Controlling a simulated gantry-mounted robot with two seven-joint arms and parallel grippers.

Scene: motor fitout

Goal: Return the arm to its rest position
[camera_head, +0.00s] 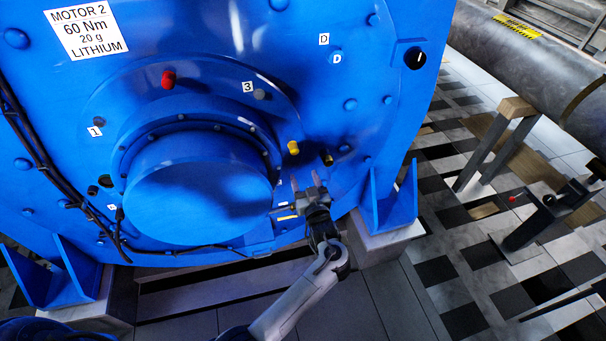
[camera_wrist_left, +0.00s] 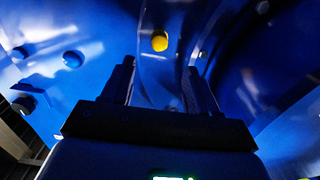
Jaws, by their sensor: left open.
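My left gripper (camera_head: 304,184) is in front of the lower right part of the big blue motor (camera_head: 345,30), its fingers pointing up toward the motor face. Its jaws are apart with nothing between them. In the left wrist view the two dark fingers of the left gripper (camera_wrist_left: 158,80) stand spread. A yellow plug (camera_wrist_left: 160,41) shows beyond the fingertips, apart from them. In the head view a yellow plug (camera_head: 293,148) sits on the motor just above the gripper. My right gripper does not show.
A red plug (camera_head: 168,79) sits higher on the motor. Black cables (camera_head: 45,160) run down its left side. Blue feet (camera_head: 393,205) stand on pale blocks. At right are a large grey cylinder (camera_head: 540,75), a trestle (camera_head: 495,150) and a dark metal stand (camera_head: 540,215) on checkered floor.

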